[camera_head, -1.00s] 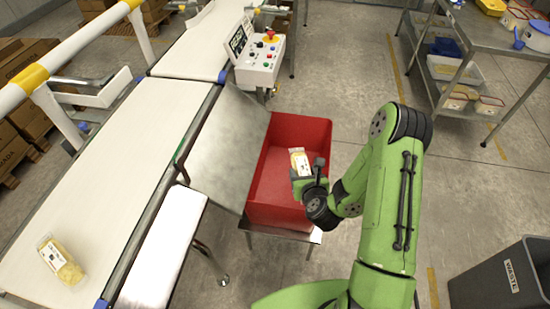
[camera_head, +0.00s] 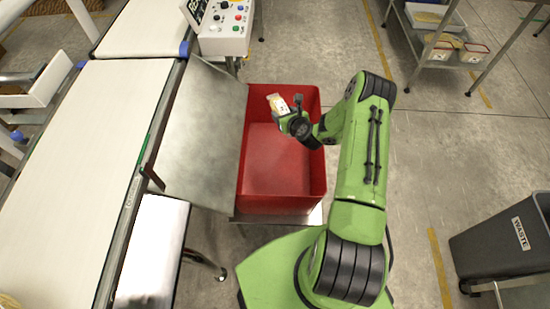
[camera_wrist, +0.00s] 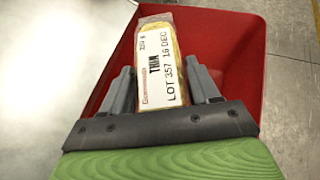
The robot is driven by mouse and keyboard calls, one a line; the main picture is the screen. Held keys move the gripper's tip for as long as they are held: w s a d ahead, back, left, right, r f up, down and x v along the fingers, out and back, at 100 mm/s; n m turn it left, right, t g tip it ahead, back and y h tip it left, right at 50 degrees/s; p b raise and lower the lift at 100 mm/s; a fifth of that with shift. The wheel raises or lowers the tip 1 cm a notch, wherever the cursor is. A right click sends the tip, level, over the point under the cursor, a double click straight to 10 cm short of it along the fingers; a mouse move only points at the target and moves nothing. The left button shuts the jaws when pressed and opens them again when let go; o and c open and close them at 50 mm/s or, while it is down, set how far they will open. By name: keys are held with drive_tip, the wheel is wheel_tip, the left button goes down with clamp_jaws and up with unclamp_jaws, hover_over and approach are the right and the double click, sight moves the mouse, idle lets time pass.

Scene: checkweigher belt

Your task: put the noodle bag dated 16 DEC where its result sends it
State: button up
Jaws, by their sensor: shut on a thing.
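My gripper (camera_wrist: 165,95) is shut on a noodle bag (camera_wrist: 160,55), whose label reads THIN, LOT 357 and 16 DEC in the wrist view. In the head view the bag (camera_head: 278,103) is yellow and white and sticks out beyond my gripper (camera_head: 289,117). The gripper holds it over the red bin (camera_head: 275,172), toward the bin's far part. The visible bin floor is bare. The bin wall also shows in the wrist view (camera_wrist: 238,45), behind and right of the bag. The machine's display is cut off and unreadable.
A sloping metal plate (camera_head: 202,135) lies between the white belt (camera_head: 70,160) and the bin. A control box (camera_head: 226,28) stands beyond it. A grey WASTE bin (camera_head: 505,245) is at the right. A steel rack (camera_head: 480,45) with tubs stands at the back right.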

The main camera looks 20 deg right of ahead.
wheel_tip(320, 180, down, 5)
drive_tip(key=b, duration=0.3)
drive_tip(key=shift+b, duration=0.4)
drive_tip(key=shift+r, duration=0.1)
drive_tip(key=o, duration=1.4)
drive_tip(key=v, duration=1.5)
drive_tip(key=shift+s+r, duration=0.15)
drive_tip(key=shift+s, duration=0.2)
